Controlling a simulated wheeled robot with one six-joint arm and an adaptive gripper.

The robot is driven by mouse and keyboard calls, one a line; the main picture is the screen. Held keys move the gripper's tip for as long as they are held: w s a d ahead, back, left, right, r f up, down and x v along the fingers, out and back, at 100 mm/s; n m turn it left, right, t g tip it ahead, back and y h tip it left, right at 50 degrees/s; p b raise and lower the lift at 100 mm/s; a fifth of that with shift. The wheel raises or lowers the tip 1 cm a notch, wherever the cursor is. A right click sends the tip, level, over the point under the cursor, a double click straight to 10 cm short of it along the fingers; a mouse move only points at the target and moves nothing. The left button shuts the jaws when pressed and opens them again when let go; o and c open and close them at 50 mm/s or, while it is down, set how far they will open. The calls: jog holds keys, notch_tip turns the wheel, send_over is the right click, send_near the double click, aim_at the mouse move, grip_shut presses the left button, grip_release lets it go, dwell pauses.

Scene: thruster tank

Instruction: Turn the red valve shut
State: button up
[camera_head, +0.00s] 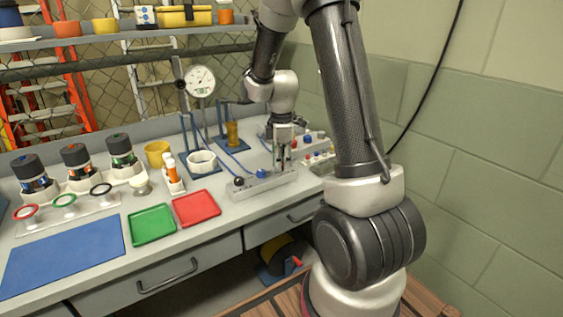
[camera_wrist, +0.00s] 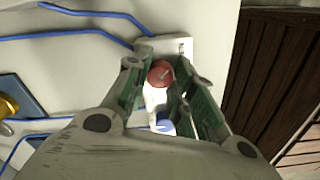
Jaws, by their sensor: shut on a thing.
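The red valve (camera_wrist: 160,73) is a round red knob with a pale mark on top, seen from above in the wrist view. My gripper (camera_wrist: 158,68) is shut on it, with one green-sided finger on each side. In the head view my gripper (camera_head: 283,160) points down at the right end of a pale grey valve block (camera_head: 266,187); its fingers hide the red knob there. A blue knob (camera_wrist: 165,124) lies nearer the palm between the fingers in the wrist view. The block also has a black knob (camera_head: 239,181) at its left end.
A red tray (camera_head: 197,208) and a green tray (camera_head: 152,225) lie left of the block. A dial gauge (camera_head: 200,82) stands behind. Small knobs and fittings (camera_head: 317,153) lie just right of my gripper. Blue tubes (camera_head: 236,161) run behind the block.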

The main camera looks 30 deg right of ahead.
jog(key=shift+m, duration=0.3)
jog(key=m, duration=0.3)
jog(key=shift+m, duration=0.4)
jog(key=m, duration=0.4)
jog(key=shift+m, duration=0.3)
jog(key=m, duration=0.4)
jog(key=shift+m, duration=2.4)
jog(key=o, duration=1.1)
jog(key=shift+c, duration=0.2)
jog(key=shift+r, duration=0.1)
